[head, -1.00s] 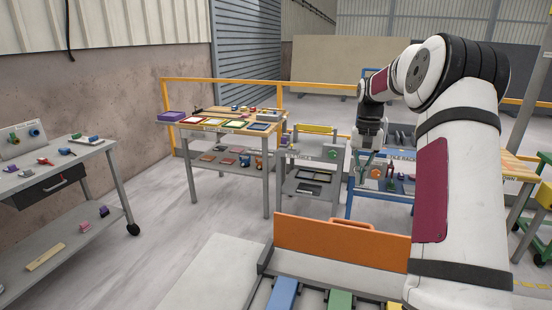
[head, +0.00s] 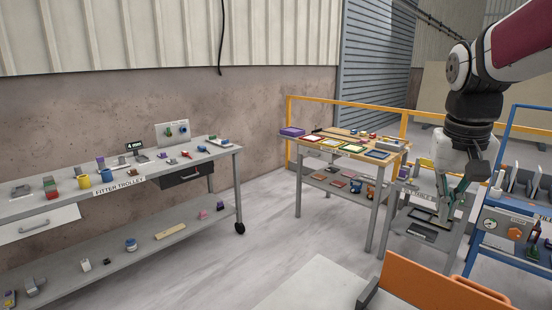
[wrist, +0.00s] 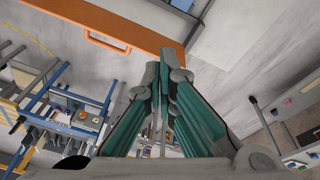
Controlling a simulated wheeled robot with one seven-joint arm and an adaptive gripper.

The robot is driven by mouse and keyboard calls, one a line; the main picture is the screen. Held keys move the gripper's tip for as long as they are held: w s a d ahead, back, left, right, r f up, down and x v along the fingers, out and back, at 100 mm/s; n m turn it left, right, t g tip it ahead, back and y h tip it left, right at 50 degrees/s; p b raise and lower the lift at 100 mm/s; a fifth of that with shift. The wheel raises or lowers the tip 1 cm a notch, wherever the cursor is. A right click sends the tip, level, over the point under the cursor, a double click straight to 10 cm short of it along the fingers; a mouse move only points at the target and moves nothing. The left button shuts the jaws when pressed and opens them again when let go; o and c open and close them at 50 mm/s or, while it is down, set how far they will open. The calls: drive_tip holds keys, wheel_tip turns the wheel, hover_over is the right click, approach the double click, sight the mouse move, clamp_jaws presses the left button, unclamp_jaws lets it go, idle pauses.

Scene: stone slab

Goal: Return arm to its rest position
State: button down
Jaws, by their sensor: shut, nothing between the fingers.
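My gripper (head: 447,213) hangs from my arm at the right of the head view, pointing down, with the grey cart behind it. In the wrist view its green-sided fingers (wrist: 163,68) come together at the tips, shut with nothing between them. My arm (head: 515,45) comes in from the upper right edge, bent at the elbow, with the forearm straight down. Most of the upper arm is out of view.
An orange panel with a handle slot (head: 425,290) stands low in front; it also shows in the wrist view (wrist: 85,22). The fitter trolley (head: 75,205) is at left, a wooden-topped table (head: 398,150) in the middle, a blue rack (head: 508,135) at right. Open floor (head: 265,255) lies between.

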drive_tip(key=s+a+f+n+t, duration=0.1)
drive_tip(key=s+a+n+t, duration=0.1)
drive_tip(key=s+a, duration=0.4)
drive_tip(key=s+a+f+n+t+y, duration=0.1)
drive_tip(key=s+a+n+t, duration=0.1)
drive_tip(key=s+a, duration=0.4)
drive_tip(key=s, duration=0.4)
drive_tip(key=shift+s+f, duration=0.3)
drive_tip(key=shift+f, duration=0.05)
drive_tip(key=shift+a, duration=0.15)
